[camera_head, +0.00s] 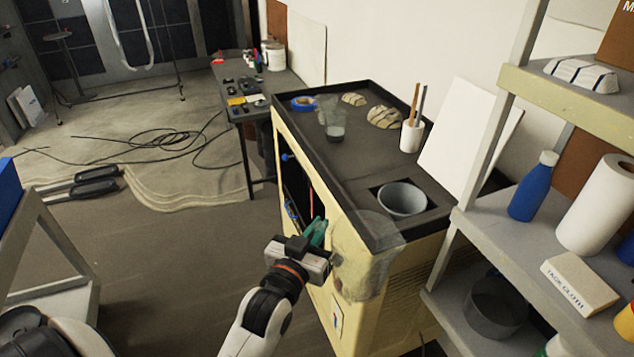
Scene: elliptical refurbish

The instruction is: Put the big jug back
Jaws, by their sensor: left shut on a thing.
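The big jug (366,262) is clear and see-through, and it hangs in front of the near corner of the yellow cabinet, low at the centre right. My left gripper (326,260) reaches in from below and is shut on the left side of this jug. Where exactly its fingers meet the jug is hard to make out through the clear wall. A smaller clear jug (335,131) stands upright on the dark cabinet top (352,165). My right gripper is not in view.
The cabinet top also carries a grey bowl (403,199) set in a square recess, a white cup (411,136) with brushes, blue tape (303,104) and pale lumps. A grey shelf (480,235) with a blue bottle (533,187) stands close on the right. The top's middle is clear.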

